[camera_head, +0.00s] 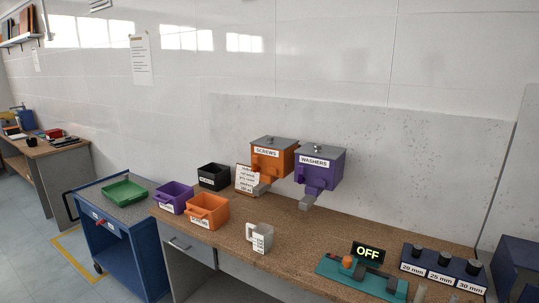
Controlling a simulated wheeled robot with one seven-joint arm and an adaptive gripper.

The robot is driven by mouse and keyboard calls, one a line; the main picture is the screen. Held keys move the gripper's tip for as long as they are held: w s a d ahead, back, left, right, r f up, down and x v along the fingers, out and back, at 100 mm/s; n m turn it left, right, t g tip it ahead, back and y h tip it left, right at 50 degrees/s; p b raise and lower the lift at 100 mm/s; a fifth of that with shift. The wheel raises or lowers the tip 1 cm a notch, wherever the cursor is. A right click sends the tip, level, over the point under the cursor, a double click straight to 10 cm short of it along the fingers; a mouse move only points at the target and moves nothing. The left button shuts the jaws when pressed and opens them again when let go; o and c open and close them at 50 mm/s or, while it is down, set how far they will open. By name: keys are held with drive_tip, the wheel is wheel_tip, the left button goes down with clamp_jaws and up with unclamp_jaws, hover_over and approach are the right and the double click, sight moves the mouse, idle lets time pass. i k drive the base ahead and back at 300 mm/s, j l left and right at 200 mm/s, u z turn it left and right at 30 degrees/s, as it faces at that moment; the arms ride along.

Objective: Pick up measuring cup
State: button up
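A pale measuring cup (268,232) stands upright on the brown workbench (225,245), near the middle of the picture. Its handle points left, and a white label with dark print covers part of its front. Nothing touches it. My gripper is not in view.
Left of the cup are an orange bin (208,212), a purple bin (172,198) and a black bin (213,177). Orange (273,160) and purple (320,168) dispensers hang behind it. A teal device (362,278) by an "OFF" sign (368,254) stands right. Bench around the cup is clear.

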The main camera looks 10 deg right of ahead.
sight(262, 240)
drive_tip(key=i+j, duration=0.1)
drive_tip(key=j, duration=0.3)
drive_tip(key=i+j, duration=0.1)
drive_tip(key=j, duration=0.3)
drive_tip(key=i+j, duration=0.1)
drive_tip(key=j, duration=0.35)
drive_tip(key=i+j, duration=0.1)
drive_tip(key=j, duration=0.3)
